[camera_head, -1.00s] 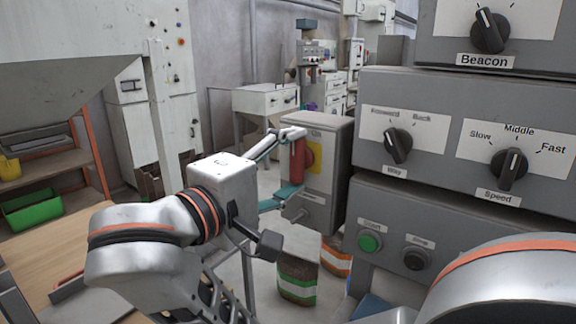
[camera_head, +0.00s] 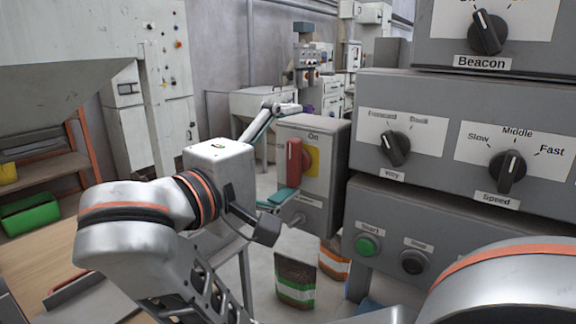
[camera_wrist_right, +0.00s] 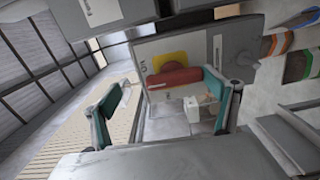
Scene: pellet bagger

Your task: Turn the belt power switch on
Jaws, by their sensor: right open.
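The belt power switch is a grey box (camera_head: 328,180) with a red handle (camera_head: 294,162) on a yellow plate (camera_head: 312,163). The handle stands upright, its upper end near the "On" label. My right gripper (camera_head: 274,157) is open at the left of the box, one finger above and one below the handle level. In the right wrist view, the handle (camera_wrist_right: 178,78) lies across the picture beyond the gap between the open teal-padded fingers (camera_wrist_right: 172,98), with "On" at its left end. No contact with the handle is visible. My left gripper is not in view.
A control panel (camera_head: 440,120) with Beacon, Speed and other knobs stands close on the right, above green and black buttons. Bags (camera_head: 297,272) stand on the floor below the switch box. A wooden table (camera_head: 40,255) and shelf are at left.

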